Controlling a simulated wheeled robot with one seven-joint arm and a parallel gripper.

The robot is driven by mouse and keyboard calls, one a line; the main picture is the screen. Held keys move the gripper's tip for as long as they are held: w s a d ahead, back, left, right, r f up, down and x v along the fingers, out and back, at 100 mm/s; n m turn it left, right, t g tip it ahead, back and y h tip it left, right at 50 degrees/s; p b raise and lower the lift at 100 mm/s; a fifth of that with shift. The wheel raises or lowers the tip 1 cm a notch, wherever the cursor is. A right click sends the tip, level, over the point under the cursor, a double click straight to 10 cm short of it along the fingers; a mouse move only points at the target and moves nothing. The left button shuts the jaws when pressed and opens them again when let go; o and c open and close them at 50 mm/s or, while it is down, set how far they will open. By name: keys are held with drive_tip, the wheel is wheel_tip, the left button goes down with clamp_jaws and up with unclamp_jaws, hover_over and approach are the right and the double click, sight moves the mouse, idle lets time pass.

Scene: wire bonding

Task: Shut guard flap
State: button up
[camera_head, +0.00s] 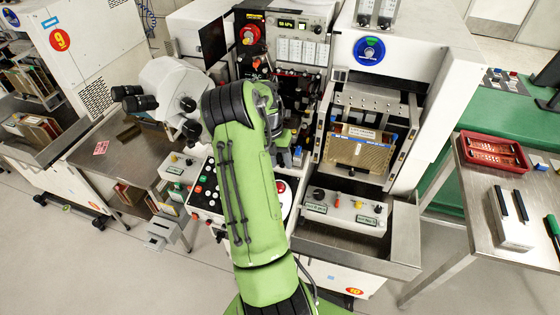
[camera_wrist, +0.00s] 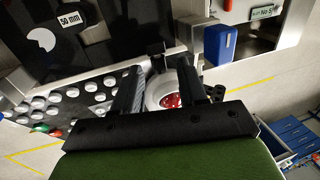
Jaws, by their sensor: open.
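I cannot clearly pick out the guard flap in either view. My green arm covers the middle of the bonding machine (camera_head: 308,18) in the head view and hides my gripper there. In the wrist view my gripper (camera_wrist: 163,78) is open, its two black fingers apart with nothing held between them. Behind the fingers is a white ring with a red centre (camera_wrist: 172,100). A dark panel with a "50 mm" label (camera_wrist: 69,19) lies at the upper left of the wrist view, apart from the fingers. I cannot tell whether that panel is part of the flap.
A keypad with round white buttons (camera_wrist: 88,86) lies left of my fingers. A blue block (camera_wrist: 219,43) is to their right. In the head view a microscope (camera_head: 165,85) stands left of my arm, and a brown magazine (camera_head: 358,152) sits right. A red tray (camera_head: 493,152) rests on the right-hand table.

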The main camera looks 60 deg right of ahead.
drive_tip(key=shift+c, duration=0.4)
clamp_jaws()
